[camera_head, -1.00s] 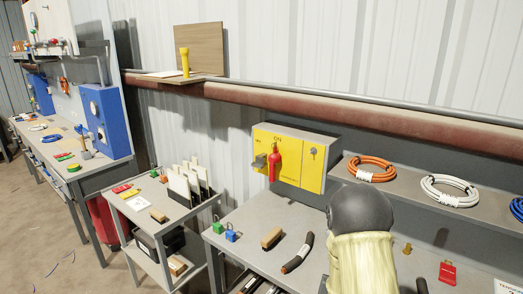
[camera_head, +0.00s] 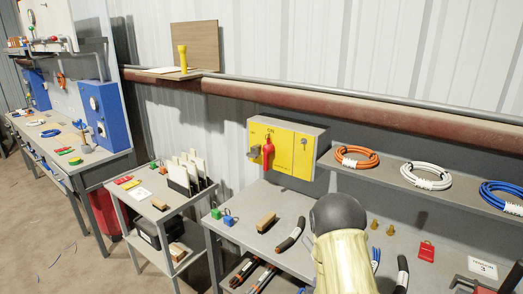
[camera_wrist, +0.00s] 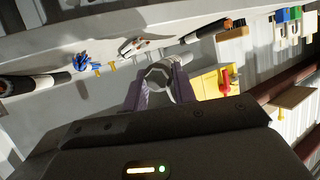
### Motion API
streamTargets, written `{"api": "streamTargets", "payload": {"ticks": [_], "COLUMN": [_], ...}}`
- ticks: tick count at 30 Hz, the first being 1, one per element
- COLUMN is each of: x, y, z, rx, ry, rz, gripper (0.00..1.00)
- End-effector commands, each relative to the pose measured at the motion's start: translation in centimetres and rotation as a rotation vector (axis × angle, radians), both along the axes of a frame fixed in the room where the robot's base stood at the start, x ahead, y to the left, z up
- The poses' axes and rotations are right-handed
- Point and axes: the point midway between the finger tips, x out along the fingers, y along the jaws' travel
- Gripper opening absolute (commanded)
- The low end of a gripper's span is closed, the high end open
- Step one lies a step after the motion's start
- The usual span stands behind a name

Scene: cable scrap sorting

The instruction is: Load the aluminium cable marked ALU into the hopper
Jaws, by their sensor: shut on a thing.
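In the wrist view my gripper (camera_wrist: 158,92) is shut on a grey, faceted round piece (camera_wrist: 158,76), seen end-on between the purple-grey fingers. No ALU mark is readable on it. In the head view my cream arm with its dark joint hides the gripper. A black cable with a copper-coloured end (camera_head: 291,234) lies on the grey bench, and another black cable (camera_head: 402,275) lies right of my arm. The wrist view also shows a silvery bare-ended piece (camera_wrist: 142,45) and blue strands (camera_wrist: 82,61). I cannot make out a hopper in either view.
A yellow switch box (camera_head: 287,150) with a red handle stands behind the bench (camera_head: 255,195). Orange, white and blue coils lie on the shelf (camera_head: 395,173). A wooden block (camera_head: 266,222) and a red tag (camera_head: 427,251) are on the bench. A grey trolley (camera_head: 160,208) stands left.

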Motion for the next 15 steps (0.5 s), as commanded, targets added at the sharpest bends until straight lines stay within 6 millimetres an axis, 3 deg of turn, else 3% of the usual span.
{"api": "streamTargets", "payload": {"ticks": [15], "x": [-2.8], "y": [3.3], "z": [-3.6], "rx": [0.026], "ry": [0.001], "rz": [0.142], "gripper": [0.0]}}
